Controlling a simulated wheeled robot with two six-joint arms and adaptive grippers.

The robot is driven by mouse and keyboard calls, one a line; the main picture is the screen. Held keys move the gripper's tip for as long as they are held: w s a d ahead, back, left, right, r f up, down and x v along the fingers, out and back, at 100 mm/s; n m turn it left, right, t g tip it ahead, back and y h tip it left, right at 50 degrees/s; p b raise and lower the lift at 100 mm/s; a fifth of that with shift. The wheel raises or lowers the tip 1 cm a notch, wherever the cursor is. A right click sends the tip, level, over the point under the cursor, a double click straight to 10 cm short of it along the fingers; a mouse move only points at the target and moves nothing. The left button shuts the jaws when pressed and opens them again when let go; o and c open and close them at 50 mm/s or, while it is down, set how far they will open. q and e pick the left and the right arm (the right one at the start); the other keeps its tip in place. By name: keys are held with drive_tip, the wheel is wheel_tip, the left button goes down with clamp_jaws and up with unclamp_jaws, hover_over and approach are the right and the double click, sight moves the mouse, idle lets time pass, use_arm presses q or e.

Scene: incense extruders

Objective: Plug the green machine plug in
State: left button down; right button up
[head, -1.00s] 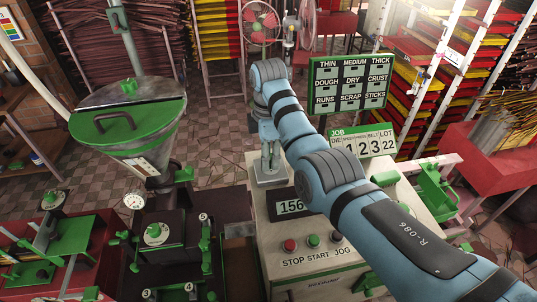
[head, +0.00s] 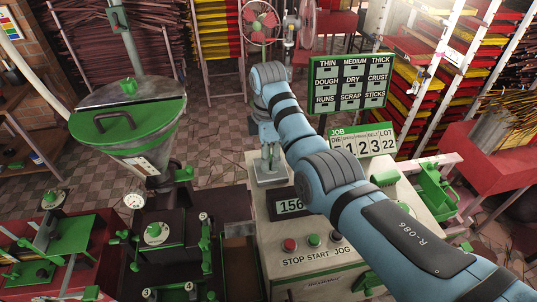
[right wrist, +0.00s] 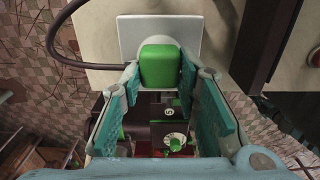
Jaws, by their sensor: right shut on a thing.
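The green plug (right wrist: 160,66) is a rounded green block between the two teal finger pads of my right gripper (right wrist: 160,80) in the right wrist view. A dark cable (right wrist: 58,42) loops out to the left near it. A pale grey plate (right wrist: 190,35) lies right behind the plug; I cannot tell whether the plug is seated in it. In the head view my right gripper (head: 269,150) points down over a grey socket box (head: 270,178) on the control console's top, and the plug is mostly hidden by the fingers. My left gripper is out of view.
The pale console (head: 340,262) has STOP, START and JOG buttons and a display. A JOB sign (head: 362,143) and a green label board (head: 350,84) stand behind. A green-lidded hopper (head: 128,120) stands left, with dark machinery below it.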

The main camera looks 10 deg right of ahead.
drive_tip(key=shift+f, duration=0.2)
drive_tip(key=o, duration=1.2)
drive_tip(key=shift+c, duration=0.2)
wheel_tip(320, 180, up, 8)
drive_tip(key=shift+f, duration=0.25)
